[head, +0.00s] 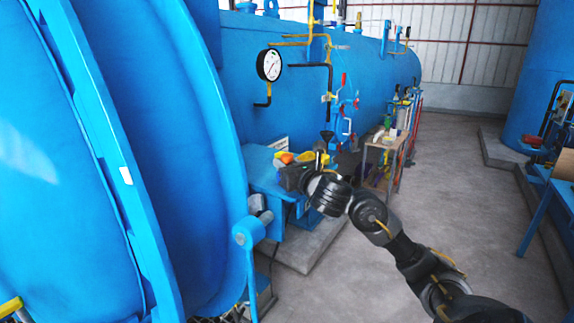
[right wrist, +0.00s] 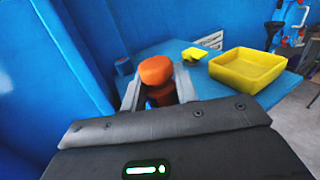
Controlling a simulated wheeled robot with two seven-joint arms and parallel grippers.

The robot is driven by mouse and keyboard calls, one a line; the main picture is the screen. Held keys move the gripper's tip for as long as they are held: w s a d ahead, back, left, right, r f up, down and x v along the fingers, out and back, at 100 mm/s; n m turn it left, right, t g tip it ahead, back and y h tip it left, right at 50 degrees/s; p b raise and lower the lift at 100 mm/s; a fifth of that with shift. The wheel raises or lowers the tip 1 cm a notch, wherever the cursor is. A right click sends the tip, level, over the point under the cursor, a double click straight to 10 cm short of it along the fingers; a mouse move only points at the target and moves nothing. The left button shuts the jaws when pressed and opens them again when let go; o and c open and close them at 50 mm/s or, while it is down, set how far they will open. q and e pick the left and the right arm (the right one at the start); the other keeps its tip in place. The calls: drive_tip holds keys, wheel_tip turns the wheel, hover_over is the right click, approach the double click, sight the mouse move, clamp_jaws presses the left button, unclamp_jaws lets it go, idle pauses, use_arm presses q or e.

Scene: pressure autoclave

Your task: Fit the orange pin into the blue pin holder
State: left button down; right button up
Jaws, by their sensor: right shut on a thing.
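The orange pin (right wrist: 156,72) has a rounded head and stands between the two fingers of my right gripper (right wrist: 158,88), which is shut on it. In the head view, the orange head (head: 287,158) shows just beyond my right gripper (head: 290,172), over the blue table. A small blue upright piece (right wrist: 123,67) stands just left of the pin in the right wrist view. It may be the blue pin holder, but I cannot tell for sure. The pin's lower end is hidden by the gripper. My left gripper is not in view.
A yellow tray (right wrist: 248,70) and a small yellow piece (right wrist: 194,53) sit on the blue table (right wrist: 215,93). The large blue autoclave (head: 180,130) rises close on the left. A blue bracket (head: 250,236) stands in front. Open concrete floor (head: 470,200) lies to the right.

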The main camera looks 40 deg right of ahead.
drive_tip(key=shift+f+b, duration=0.35)
drive_tip(key=o, duration=1.1)
drive_tip(key=shift+s+a+r+p, duration=0.1)
drive_tip(key=shift+s+a+p, duration=0.25)
drive_tip(key=shift+s, duration=1.45)
drive_tip(key=shift+s+a+f+p, duration=0.1)
drive_tip(key=shift+s+a+p, duration=0.3)
drive_tip(key=shift+s, duration=1.4)
drive_tip(key=shift+s+a+r+p, duration=0.15)
drive_tip(key=shift+s+p, duration=0.35)
drive_tip(key=shift+s, duration=1.3)
